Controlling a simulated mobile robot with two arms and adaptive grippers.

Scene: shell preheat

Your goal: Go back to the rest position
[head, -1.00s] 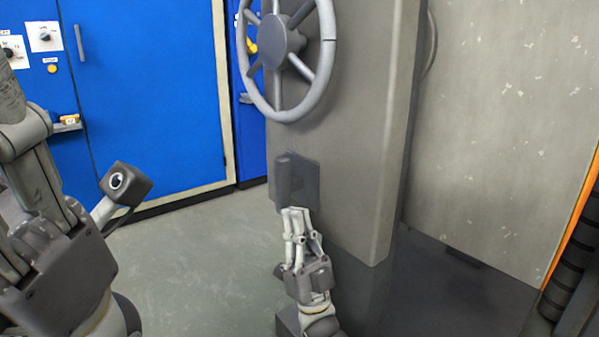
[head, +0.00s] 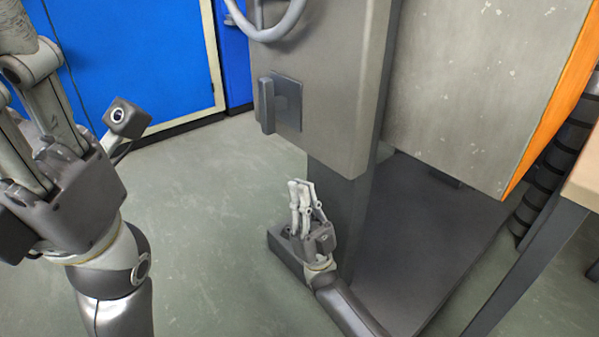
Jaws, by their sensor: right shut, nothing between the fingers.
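My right gripper (head: 301,184) points up in the lower middle of the head view. It is shut and empty, in front of the grey machine's base and below the dark handle (head: 266,104) on the grey housing (head: 335,90). A gap shows between its fingertips and the handle. My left gripper (head: 40,90) is large and close at the left edge. Its fingers point up and run partly out of the picture, so I cannot tell whether it is open or shut.
A grey handwheel (head: 270,30) is cut off at the top. A blue cabinet (head: 140,50) stands behind at the left. A grey panel with an orange edge (head: 555,95) and a table (head: 585,180) are at the right. The floor (head: 205,200) between my arms is clear.

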